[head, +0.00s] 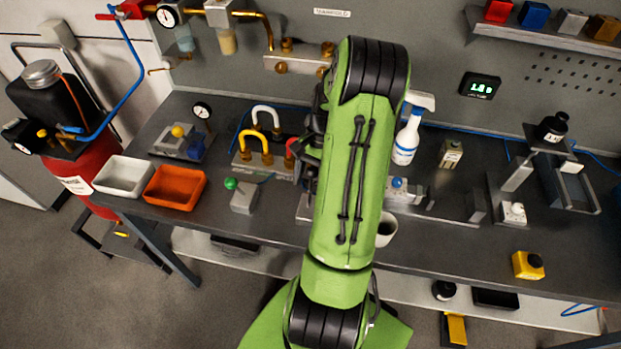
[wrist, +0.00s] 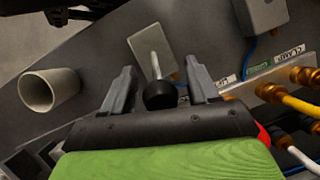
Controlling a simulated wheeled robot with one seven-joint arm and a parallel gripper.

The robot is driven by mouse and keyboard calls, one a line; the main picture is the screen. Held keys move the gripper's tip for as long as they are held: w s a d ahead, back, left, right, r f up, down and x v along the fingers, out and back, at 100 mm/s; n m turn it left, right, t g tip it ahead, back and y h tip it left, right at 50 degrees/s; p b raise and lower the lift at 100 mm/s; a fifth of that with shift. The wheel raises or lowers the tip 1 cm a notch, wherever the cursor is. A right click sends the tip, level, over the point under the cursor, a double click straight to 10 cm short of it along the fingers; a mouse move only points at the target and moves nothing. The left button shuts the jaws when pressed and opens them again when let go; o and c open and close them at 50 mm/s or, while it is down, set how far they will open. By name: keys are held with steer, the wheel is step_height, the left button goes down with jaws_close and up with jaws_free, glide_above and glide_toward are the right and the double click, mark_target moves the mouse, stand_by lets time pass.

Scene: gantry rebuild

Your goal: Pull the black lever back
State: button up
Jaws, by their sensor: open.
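In the wrist view the black lever (wrist: 160,96) has a round black knob on a thin pale metal shaft. The shaft rises from a flat grey base plate (wrist: 138,42) on the bench. My gripper (wrist: 159,80) is open, with one finger on each side of the lever. The knob shows between the fingers, close to the palm, with visible gaps on both sides. I cannot tell whether it touches the palm. In the head view my green arm hides the lever and most of my gripper.
A white cup (wrist: 48,90) stands on the bench beside the lever, also seen in the head view (head: 387,229). Brass fittings with yellow and white hoses (wrist: 299,98) are close on the other side. A spray bottle (head: 406,140) stands right of my arm.

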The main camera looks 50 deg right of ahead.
jaws_close()
